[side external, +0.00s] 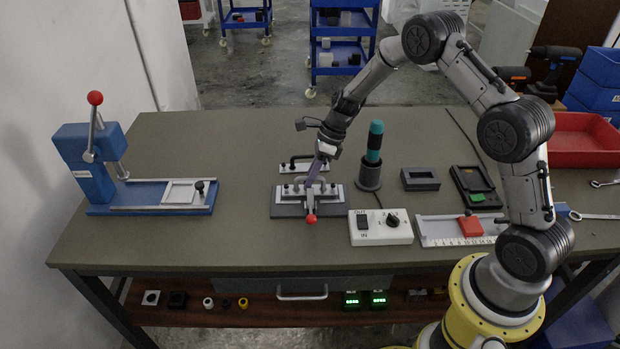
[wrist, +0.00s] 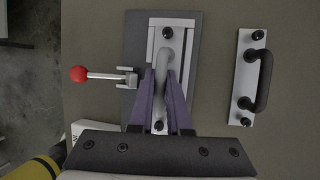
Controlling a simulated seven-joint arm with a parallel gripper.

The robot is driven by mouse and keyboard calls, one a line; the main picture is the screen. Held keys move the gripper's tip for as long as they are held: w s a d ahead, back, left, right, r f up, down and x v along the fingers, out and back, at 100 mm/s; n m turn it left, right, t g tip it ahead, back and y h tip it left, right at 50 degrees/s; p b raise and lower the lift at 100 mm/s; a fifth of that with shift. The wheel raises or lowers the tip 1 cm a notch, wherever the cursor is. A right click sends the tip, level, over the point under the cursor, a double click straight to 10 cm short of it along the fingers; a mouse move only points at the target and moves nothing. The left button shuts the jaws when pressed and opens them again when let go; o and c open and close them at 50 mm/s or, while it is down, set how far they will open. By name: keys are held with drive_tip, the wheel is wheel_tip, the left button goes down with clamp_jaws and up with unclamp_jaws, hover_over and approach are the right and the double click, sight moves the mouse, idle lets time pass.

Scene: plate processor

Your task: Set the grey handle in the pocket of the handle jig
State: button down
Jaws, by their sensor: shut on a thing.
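The handle jig has a dark base (side external: 281,211) near the middle of the bench; it also shows in the wrist view (wrist: 190,20). A pale raised fence on it borders the pocket, and a toggle clamp with a red knob (wrist: 79,74) is on its left side. My gripper (side external: 311,184) points down over the jig. In the wrist view its purple fingers (wrist: 167,88) are shut on the grey handle (wrist: 165,61). The handle's plate, with a dark bolt at each end, lies over the pocket inside the fence; I cannot tell whether it rests fully down.
A black handle on a silver plate (wrist: 262,80) lies right of the jig, behind it in the side view. A teal-topped tool in a holder (side external: 374,143), a switch box (side external: 380,228) and a grey block (side external: 420,179) stand right. A blue press (side external: 85,160) stands left; bench between is clear.

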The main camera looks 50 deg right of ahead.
drive_tip(key=shift+f, duration=0.6)
idle(0.3)
drive_tip(key=c, duration=0.8)
unclamp_jaws()
drive_tip(key=shift+c, duration=0.2)
drive_tip(key=shift+o, duration=0.3)
drive_tip(key=shift+o, duration=1.1)
drive_tip(key=shift+s, duration=0.1)
drive_tip(key=shift+a+f, duration=0.1)
drive_tip(key=shift+c, duration=0.2)
